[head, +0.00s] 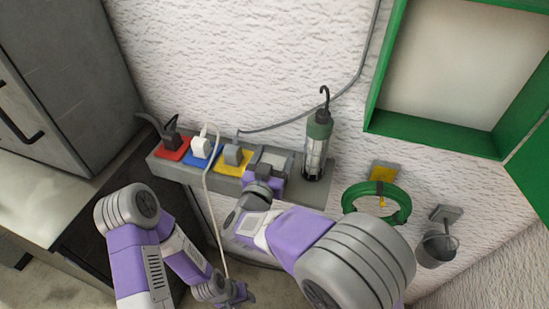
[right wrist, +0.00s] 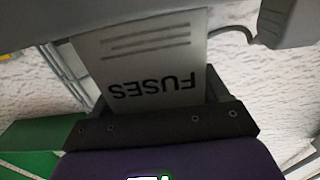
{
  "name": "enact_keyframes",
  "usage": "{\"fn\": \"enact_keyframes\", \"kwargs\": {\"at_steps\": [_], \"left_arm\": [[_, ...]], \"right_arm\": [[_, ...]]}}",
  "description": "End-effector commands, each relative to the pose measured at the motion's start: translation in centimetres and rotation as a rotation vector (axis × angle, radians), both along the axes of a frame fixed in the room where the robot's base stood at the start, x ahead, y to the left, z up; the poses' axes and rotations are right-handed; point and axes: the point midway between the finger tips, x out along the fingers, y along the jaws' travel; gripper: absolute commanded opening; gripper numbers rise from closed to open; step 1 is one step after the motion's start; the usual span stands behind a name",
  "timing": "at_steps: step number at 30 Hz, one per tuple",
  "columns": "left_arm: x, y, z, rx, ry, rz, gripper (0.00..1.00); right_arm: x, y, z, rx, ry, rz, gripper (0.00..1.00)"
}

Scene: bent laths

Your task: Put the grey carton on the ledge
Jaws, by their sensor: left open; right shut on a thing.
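The grey carton (head: 273,157) is at the ledge's right half, between the yellow square and the lamp. Its pale label reading FUSES (right wrist: 150,65) faces the right wrist camera, upside down. My right gripper (head: 264,176) is shut on the carton, reaching it from the front. The grey ledge (head: 318,194) runs along the white wall. The gripper hides the carton's lower part, so I cannot tell whether it rests on the ledge. My left gripper (head: 236,293) is open and empty, low in front of the ledge.
On the ledge are red (head: 171,151), blue (head: 197,160) and yellow (head: 231,170) squares with plugs. A green-topped lamp (head: 316,150) stands close right of the carton. A green hose coil (head: 377,199) and an open green cabinet (head: 437,136) are on the wall. A white cable (head: 211,205) hangs down in front.

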Motion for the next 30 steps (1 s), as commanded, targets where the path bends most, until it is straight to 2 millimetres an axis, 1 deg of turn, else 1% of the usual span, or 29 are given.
{"fn": "enact_keyframes", "kwargs": {"at_steps": [6,7,11,12,19,23,26,30], "left_arm": [[0.0,0.0,-0.2,0.0,0.0,0.0,0.43],[0.0,0.0,-0.2,0.0,0.0,0.0,0.43],[0.0,0.0,-0.1,0.0,0.0,0.0,0.43],[0.0,0.0,-0.1,0.0,0.0,0.0,0.43],[0.0,0.0,-0.1,0.0,0.0,0.0,0.43],[0.0,0.0,0.2,0.0,0.0,0.0,0.43],[0.0,0.0,0.4,0.0,0.0,0.0,0.43],[0.0,0.0,0.9,0.0,0.0,0.0,0.43]], "right_arm": [[0.0,0.0,-0.4,0.0,0.0,-0.001,0.42],[0.0,0.0,-0.4,0.001,0.0,-0.001,0.77],[0.0,0.0,-0.3,0.0,0.0,0.0,0.97],[0.0,0.0,-0.3,0.0,0.0,0.0,0.99],[0.0,0.0,-0.3,0.001,0.0,0.0,0.99],[-0.3,0.2,0.2,0.0,0.001,0.002,0.99],[-1.6,0.6,0.2,0.002,0.002,0.003,0.99],[-4.5,1.6,0.2,0.002,0.002,0.006,0.99]]}}
